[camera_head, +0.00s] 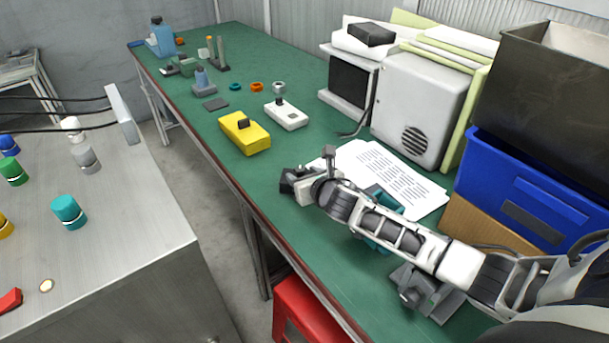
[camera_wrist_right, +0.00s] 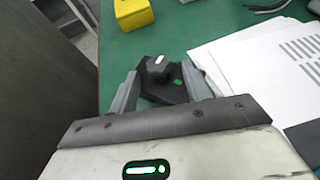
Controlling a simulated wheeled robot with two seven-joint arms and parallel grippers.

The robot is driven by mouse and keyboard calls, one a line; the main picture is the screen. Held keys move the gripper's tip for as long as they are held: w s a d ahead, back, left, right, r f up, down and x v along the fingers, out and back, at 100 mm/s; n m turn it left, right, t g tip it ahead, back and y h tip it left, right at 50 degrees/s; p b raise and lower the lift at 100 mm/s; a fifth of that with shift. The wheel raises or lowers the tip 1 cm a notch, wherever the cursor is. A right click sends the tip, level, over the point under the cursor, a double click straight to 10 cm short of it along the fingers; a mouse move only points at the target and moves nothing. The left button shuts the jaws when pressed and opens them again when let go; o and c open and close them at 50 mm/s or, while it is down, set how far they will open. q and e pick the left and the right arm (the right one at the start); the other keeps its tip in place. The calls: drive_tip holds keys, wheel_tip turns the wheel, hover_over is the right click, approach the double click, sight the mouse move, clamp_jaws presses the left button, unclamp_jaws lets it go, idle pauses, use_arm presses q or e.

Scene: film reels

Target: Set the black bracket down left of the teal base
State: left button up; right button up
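The black bracket (camera_wrist_right: 162,80) sits between the two fingers of my right gripper (camera_wrist_right: 160,88) in the right wrist view, and both fingers appear to touch its sides. In the head view the right gripper (camera_head: 292,183) is low over the green table near its front edge, with the dark bracket at its tip; whether the bracket touches the table is hard to tell. The teal base (camera_head: 388,203) is to the right of the gripper, largely hidden behind my right forearm. My left gripper is not in view.
White printed sheets (camera_head: 397,177) lie behind the arm. A yellow box (camera_head: 245,135) and a white box (camera_head: 287,116) stand farther back. A grey metal fixture (camera_head: 421,293) is in front of the arm; a blue crate (camera_head: 530,190) is at right. The table's front-left strip is clear.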

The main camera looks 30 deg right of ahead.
drive_tip(key=shift+r, duration=0.15)
drive_tip(key=shift+s+r, duration=0.1)
drive_tip(key=shift+s, duration=0.1)
use_arm(q)
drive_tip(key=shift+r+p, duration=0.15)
drive_tip(key=shift+p, duration=0.4)
use_arm(e)
drive_tip(key=v, duration=0.7)
drive_tip(key=shift+s, duration=0.1)
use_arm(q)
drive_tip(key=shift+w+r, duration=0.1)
